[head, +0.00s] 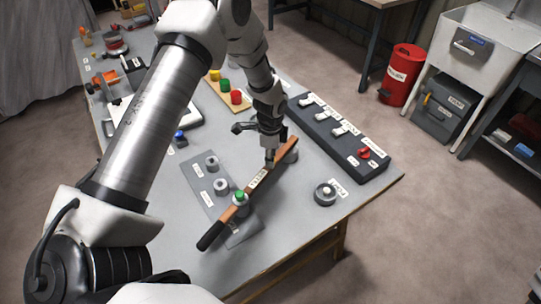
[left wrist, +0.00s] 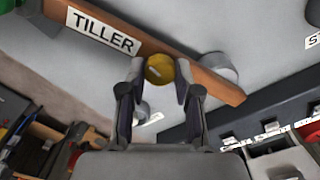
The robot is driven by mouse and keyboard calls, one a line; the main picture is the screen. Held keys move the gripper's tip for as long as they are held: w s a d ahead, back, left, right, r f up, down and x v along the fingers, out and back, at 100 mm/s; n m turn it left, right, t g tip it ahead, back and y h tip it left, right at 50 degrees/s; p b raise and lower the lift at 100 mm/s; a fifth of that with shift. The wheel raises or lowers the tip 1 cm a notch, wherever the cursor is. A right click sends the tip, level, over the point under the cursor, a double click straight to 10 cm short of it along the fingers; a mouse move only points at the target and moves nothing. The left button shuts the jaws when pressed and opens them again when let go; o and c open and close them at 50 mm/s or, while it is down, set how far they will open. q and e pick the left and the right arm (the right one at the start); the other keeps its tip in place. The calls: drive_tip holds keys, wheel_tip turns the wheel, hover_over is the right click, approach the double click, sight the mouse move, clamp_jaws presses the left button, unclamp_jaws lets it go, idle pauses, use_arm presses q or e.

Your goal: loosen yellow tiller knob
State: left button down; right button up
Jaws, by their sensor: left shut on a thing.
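The tiller (head: 225,222) is a long wooden bar with a dark grip at its near left end. It lies slantwise over the grey table (head: 270,225). The tiller label (left wrist: 101,32) shows on the bar in the left wrist view. The yellow knob (left wrist: 160,68) sits at the bar's side in the left wrist view, between my fingers. My left gripper (head: 269,162) reaches down to the bar in the head view and is shut on the knob. In the head view the gripper hides the knob. My right gripper is not in view.
A green knob (head: 239,197) stands on the tiller's near part, above a grey plate (head: 195,168) with round posts. A dark switch box (head: 318,124) lies behind the tiller. A round labelled part (head: 325,194) sits to the right. A board with coloured knobs (head: 213,93) lies behind.

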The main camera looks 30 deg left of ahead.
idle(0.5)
use_arm(q)
drive_tip(key=c, duration=0.8)
unclamp_jaws()
wheel_tip(320, 180, up, 12)
